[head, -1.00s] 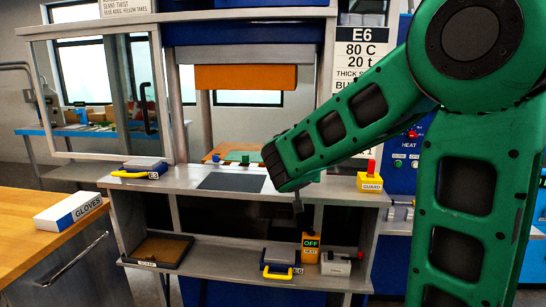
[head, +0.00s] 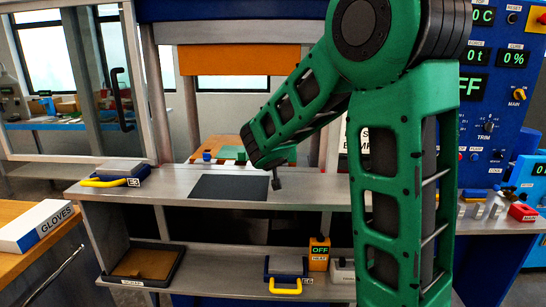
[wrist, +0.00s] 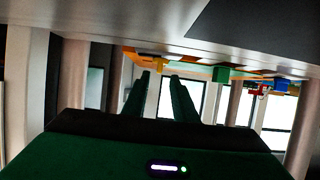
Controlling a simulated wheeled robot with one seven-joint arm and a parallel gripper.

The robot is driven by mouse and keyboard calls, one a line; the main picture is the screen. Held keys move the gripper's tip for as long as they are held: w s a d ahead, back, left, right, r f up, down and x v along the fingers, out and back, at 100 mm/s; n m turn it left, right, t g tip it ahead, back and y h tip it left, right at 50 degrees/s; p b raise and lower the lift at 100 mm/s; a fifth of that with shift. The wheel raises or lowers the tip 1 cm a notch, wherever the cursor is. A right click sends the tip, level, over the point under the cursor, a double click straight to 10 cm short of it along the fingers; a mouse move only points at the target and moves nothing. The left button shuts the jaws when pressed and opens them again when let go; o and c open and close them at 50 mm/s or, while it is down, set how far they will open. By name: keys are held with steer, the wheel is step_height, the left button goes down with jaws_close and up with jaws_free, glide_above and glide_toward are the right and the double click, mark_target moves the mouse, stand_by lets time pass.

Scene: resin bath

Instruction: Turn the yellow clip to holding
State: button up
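No part that I can surely name the yellow clip shows. Yellow parts in the head view are the looped handle (head: 103,182) of the E3 block, the handle (head: 285,287) of the E6 block, and a knob (head: 519,95) by the MAIN label. My gripper (head: 276,183) hangs small and dark over the metal worktop, just right of the dark square plate (head: 229,187). In the wrist view my gripper (wrist: 159,76) shows two green fingers apart with nothing seen between them.
A blue control panel (head: 490,130) stands at right, partly behind my arm. A heater box (head: 319,253) reading OFF and a scrap tray (head: 172,278) are on the lower shelf. A gloves box (head: 37,224) lies on the wooden bench at left. The worktop's middle is clear.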

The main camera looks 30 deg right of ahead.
steer(key=shift+x, duration=3.05)
steer(key=shift+s+d, duration=0.1)
steer(key=shift+s, duration=0.05)
steer(key=shift+c, duration=0.5)
jaws_close()
steer(key=shift+d, duration=0.15)
